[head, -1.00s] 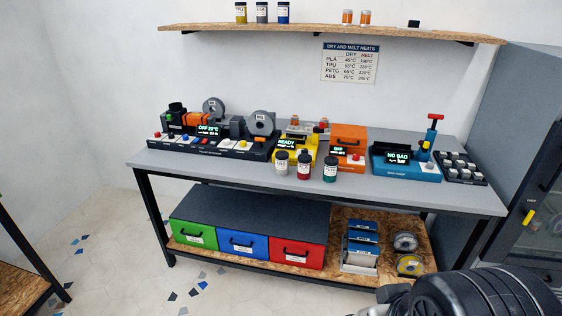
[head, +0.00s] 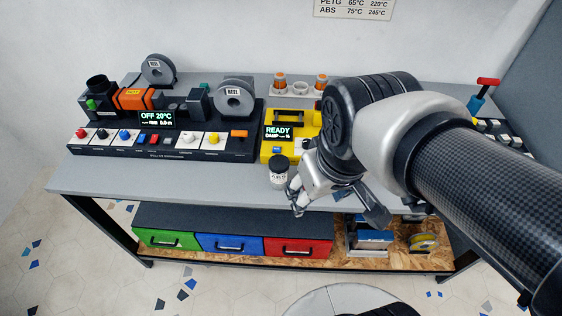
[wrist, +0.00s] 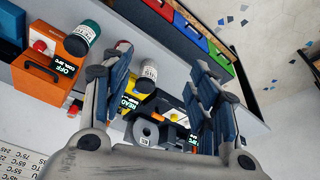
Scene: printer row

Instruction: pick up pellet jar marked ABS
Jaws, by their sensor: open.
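The pellet jar marked ABS (head: 279,172) has a black lid and a pale body. It stands upright at the front edge of the grey bench, in front of the yellow device. My gripper (head: 296,198) is beside it on its right in the head view, near the bench edge. In the wrist view my open gripper (wrist: 160,58) has a finger on each side of the pale jar (wrist: 148,75), which shows beyond the fingers; I see no contact. A green jar (wrist: 83,37) shows left of the left finger.
The yellow device (head: 293,125) reads READY behind the jar. A long black control station (head: 160,146) with knobs and reels fills the bench to the left. Green, blue and red drawers (head: 295,248) sit below. Bare bench (head: 130,180) lies at the front left.

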